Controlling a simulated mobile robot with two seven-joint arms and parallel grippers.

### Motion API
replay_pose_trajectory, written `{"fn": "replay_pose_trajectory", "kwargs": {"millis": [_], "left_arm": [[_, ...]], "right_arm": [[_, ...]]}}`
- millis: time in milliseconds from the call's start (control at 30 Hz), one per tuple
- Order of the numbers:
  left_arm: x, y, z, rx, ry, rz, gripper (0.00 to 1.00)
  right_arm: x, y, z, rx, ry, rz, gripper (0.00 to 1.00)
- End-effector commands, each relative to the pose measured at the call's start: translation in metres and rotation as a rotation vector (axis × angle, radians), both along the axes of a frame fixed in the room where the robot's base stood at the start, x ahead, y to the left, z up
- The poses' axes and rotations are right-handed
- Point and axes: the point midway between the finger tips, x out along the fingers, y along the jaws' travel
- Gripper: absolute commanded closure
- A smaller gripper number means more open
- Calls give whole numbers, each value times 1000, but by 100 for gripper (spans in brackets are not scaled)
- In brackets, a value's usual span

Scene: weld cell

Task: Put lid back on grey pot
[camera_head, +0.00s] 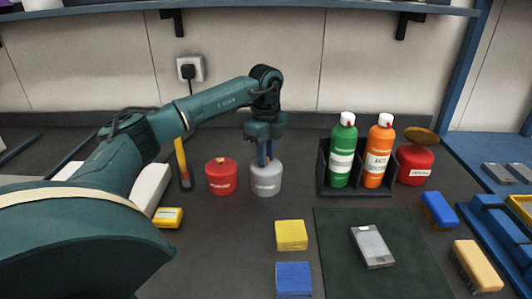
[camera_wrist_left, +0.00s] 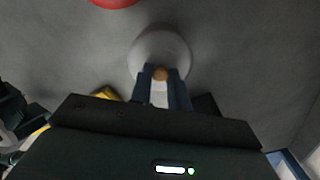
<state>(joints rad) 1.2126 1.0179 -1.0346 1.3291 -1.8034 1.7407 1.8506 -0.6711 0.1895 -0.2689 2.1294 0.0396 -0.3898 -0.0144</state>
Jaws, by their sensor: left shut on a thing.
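The grey pot (camera_head: 266,182) stands upright on the bench, right of a red pot. My left gripper (camera_head: 266,158) points straight down over it, with the fingers at its top. In the left wrist view, the fingers (camera_wrist_left: 160,82) are shut on a small tan knob (camera_wrist_left: 159,73) at the middle of a pale round lid (camera_wrist_left: 158,47). The lid lines up with the pot, which is hidden beneath it. I cannot tell whether the lid rests fully on the rim. My right gripper is not in view.
The red pot (camera_head: 221,178) stands close on the left. To the right, a black rack (camera_head: 357,191) holds green and orange bottles. Yellow (camera_head: 291,235) and blue (camera_head: 294,279) blocks lie in front.

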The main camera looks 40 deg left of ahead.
Motion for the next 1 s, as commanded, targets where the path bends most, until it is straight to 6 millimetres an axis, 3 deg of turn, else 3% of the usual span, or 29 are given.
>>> {"fn": "replay_pose_trajectory", "kwargs": {"millis": [1000], "left_arm": [[0, 0, 0, 0, 0, 0, 100]], "right_arm": [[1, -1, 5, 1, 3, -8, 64]]}}
